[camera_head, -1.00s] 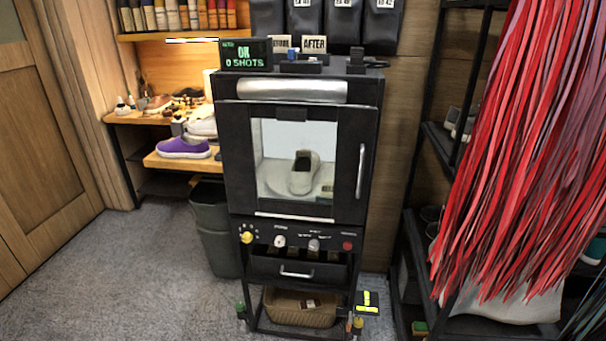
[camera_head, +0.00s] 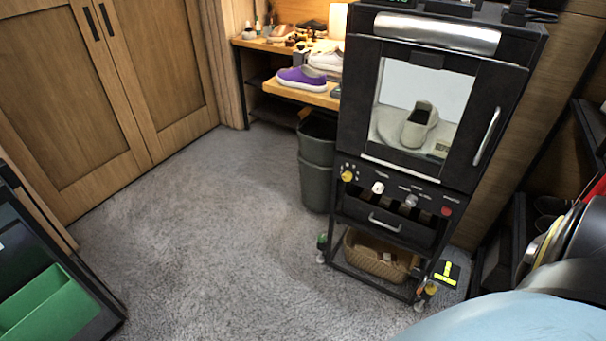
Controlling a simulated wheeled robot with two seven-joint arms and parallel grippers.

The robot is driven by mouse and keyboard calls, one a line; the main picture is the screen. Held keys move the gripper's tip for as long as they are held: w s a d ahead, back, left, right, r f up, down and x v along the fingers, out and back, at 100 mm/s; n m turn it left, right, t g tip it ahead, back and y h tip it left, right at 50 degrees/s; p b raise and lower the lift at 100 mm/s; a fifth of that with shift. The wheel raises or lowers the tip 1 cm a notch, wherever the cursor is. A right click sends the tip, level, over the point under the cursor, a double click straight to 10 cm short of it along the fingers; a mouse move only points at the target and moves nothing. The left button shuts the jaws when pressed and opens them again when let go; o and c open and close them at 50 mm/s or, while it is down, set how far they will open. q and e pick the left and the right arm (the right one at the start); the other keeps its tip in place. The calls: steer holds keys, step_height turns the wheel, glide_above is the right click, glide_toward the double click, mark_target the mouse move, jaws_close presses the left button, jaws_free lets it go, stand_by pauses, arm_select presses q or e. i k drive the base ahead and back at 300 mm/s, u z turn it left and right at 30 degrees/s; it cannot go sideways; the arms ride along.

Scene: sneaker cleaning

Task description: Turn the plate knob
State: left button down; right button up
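A black cabinet (camera_head: 361,112) with a glass window stands right of centre. A pale shoe (camera_head: 419,126) sits inside on a light round plate (camera_head: 389,131). The control panel below the door carries a yellow knob (camera_head: 347,176), a white knob (camera_head: 378,188), a silver knob (camera_head: 411,200) and a red button (camera_head: 446,211). Their labels are too small to read, so I cannot tell which is the plate knob. Neither of my grippers is in view.
Grey carpet (camera_head: 215,235) is clear in front and left of the cabinet. A grey bin (camera_head: 316,182) stands at its left. A green container (camera_head: 45,305) is at the lower left. A pale blue rounded surface (camera_head: 515,318) fills the lower right corner.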

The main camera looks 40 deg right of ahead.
mark_target(377, 187)
steer(key=u, duration=0.65)
steer(key=i, duration=1.25)
steer(key=z, duration=2.45)
